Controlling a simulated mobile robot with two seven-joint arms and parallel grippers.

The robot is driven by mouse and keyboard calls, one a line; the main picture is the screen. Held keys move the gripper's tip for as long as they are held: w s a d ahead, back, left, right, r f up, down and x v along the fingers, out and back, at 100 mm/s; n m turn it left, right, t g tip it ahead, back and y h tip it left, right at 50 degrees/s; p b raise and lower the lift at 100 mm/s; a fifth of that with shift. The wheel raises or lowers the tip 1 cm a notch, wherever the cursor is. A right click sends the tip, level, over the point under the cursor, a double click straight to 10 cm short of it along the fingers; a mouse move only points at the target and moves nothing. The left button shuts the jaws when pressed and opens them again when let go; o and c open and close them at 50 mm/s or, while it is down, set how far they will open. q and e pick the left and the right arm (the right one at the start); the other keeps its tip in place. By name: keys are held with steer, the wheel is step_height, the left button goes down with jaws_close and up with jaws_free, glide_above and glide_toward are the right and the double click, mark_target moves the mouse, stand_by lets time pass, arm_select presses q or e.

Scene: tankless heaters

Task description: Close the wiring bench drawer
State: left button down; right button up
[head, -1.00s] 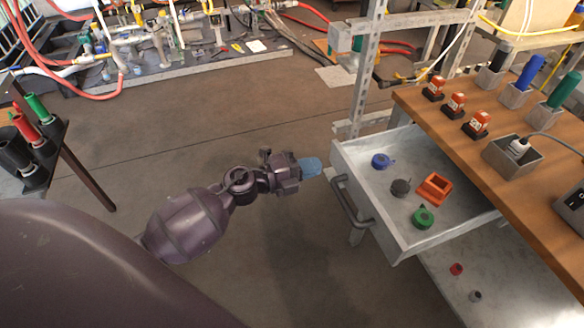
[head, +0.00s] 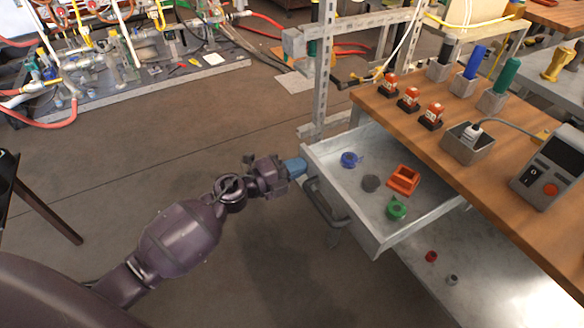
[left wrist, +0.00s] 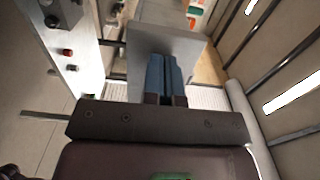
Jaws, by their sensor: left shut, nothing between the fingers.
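The wiring bench drawer (head: 350,228) is a grey metal tray pulled well out from under the wooden bench top (head: 480,175). A dark bar handle (head: 324,205) is on its front. Inside lie a blue item (head: 348,160), a dark grey item (head: 371,183), an orange-red square item (head: 403,179) and a green item (head: 397,208). My left gripper (head: 298,166) has blue fingertips, is shut and empty, and is at the drawer front near its far corner. In the left wrist view the shut fingers (left wrist: 166,75) overlap the grey drawer front (left wrist: 150,40); contact is unclear. My right gripper is not in view.
A metal upright post (head: 323,70) stands beside the drawer's far side. The bench top carries red-orange parts (head: 409,99), a grey box (head: 468,145) and a meter (head: 555,170). A lower shelf (head: 470,260) holds small parts. The floor left of the drawer is clear.

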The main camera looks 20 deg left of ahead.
arm_select(q)
glide_toward(370, 145)
steer(key=s+a+r, duration=0.3)
steer(key=shift+s, duration=0.2)
steer(key=x, duration=0.4)
steer(key=b+x, duration=0.1)
steer(key=x, duration=0.9)
steer(key=shift+s+d+f, duration=0.1)
steer(key=shift+f, duration=0.3)
steer(key=shift+w+d, duration=0.15)
steer(key=shift+w, duration=0.05)
steer(key=shift+w+r+b, duration=0.2)
steer(key=shift+r+b, duration=0.1)
steer(key=shift+r, duration=0.1)
